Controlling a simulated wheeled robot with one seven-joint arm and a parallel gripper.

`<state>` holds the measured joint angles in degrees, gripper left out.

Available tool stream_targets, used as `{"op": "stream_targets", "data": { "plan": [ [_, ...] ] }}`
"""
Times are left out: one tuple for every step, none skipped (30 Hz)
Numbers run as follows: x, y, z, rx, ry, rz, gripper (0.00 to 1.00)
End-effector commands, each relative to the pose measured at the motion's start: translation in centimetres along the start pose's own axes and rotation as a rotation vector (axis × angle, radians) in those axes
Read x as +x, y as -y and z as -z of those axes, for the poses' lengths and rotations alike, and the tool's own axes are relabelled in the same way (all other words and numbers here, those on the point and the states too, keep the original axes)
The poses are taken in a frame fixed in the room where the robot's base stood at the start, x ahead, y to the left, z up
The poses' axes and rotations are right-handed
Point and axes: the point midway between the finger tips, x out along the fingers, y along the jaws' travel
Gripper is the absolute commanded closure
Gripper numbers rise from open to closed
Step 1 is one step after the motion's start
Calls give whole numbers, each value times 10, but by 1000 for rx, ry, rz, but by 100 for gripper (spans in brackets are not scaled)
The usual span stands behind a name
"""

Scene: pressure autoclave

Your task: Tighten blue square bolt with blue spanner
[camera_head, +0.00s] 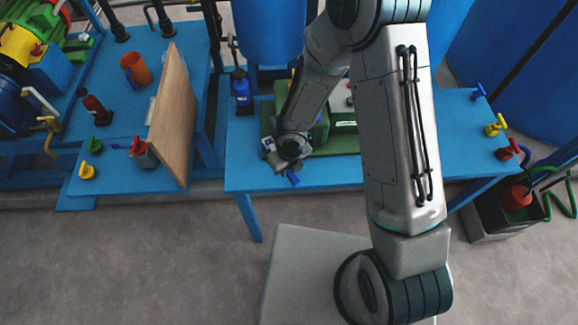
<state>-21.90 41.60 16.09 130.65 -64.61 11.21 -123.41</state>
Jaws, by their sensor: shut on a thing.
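My gripper (272,150) is over the front of the middle blue table, left of the green machine, mostly hidden by its own wrist. A small dark blue piece (293,178) shows just below the wrist. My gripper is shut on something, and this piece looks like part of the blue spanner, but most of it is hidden. I cannot make out the blue square bolt; it may be behind my arm or too small to tell.
A green machine (318,135) stands behind my gripper, with a blue bottle (241,92) to its left. Blue, yellow (496,125) and red (511,149) fittings line the table's right end. A wooden board (170,115) stands on the left table. The table's front left is bare.

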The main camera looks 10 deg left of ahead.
Motion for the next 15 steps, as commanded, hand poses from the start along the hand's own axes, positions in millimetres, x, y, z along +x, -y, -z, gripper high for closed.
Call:
{"op": "stream_targets", "data": {
  "plan": [
    [3,0,0,0,0,0,100],
    [3,0,0,0,0,0,100],
    [4,0,0,0,0,0,100],
    [5,0,0,0,0,0,100],
    [6,0,0,0,0,0,100],
    [7,0,0,0,0,0,100],
    [8,0,0,0,0,0,100],
    [8,0,0,0,0,0,100],
    [9,0,0,0,0,0,100],
    [10,0,0,0,0,0,100],
    [11,0,1,0,0,0,100],
    [12,0,1,0,0,0,100],
    [13,0,1,0,0,0,100],
    [13,0,1,0,0,0,100],
    [14,0,1,0,0,0,100]
  ]
}}
